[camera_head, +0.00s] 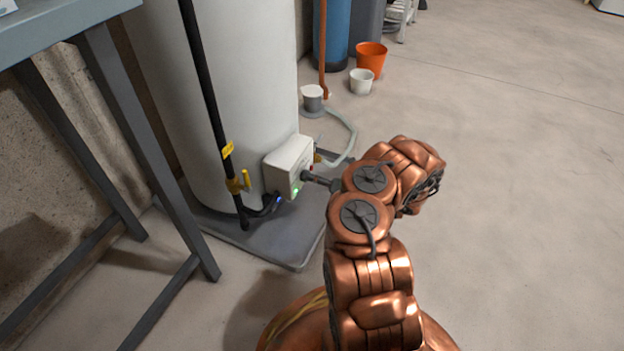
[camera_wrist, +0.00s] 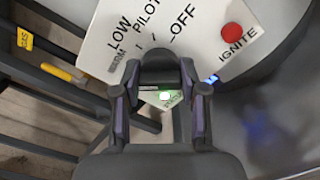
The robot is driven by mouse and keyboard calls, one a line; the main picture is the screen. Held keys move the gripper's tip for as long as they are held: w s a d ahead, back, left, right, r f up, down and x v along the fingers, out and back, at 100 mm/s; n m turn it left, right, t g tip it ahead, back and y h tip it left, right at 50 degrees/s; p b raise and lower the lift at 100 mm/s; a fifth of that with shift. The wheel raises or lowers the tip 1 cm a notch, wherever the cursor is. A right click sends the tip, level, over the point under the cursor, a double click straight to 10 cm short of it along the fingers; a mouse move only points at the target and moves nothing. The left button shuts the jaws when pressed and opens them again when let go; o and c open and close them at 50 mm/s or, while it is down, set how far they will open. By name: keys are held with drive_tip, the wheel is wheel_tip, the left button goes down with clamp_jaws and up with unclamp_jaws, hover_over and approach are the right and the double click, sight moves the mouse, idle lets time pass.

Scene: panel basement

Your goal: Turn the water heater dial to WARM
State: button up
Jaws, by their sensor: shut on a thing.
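The white control box (camera_head: 286,163) sits low on the side of the tall pale water heater (camera_head: 250,85). In the wrist view its panel (camera_wrist: 188,22) appears tilted, with the labels LOW, PILOT and OFF readable and another, partly readable one ending in "RM" at the left. The dark dial (camera_wrist: 158,62) is between my fingertips; its pointer is hidden, so I cannot tell its setting. My gripper (camera_wrist: 159,78) is shut on the dial. In the head view my gripper (camera_head: 318,180) reaches the box's right-hand face from the right.
A red IGNITE button (camera_wrist: 232,37) is beside the dial. A green light (camera_wrist: 165,96) shows below it. A black pipe with a yellow valve handle (camera_head: 238,184) stands left of the box. A metal table (camera_head: 128,120) is at left; open floor (camera_head: 510,200) lies right.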

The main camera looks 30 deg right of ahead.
idle(0.4)
drive_tip(key=o, duration=1.1)
drive_tip(key=shift+o, duration=0.2)
drive_tip(key=v, duration=1.2)
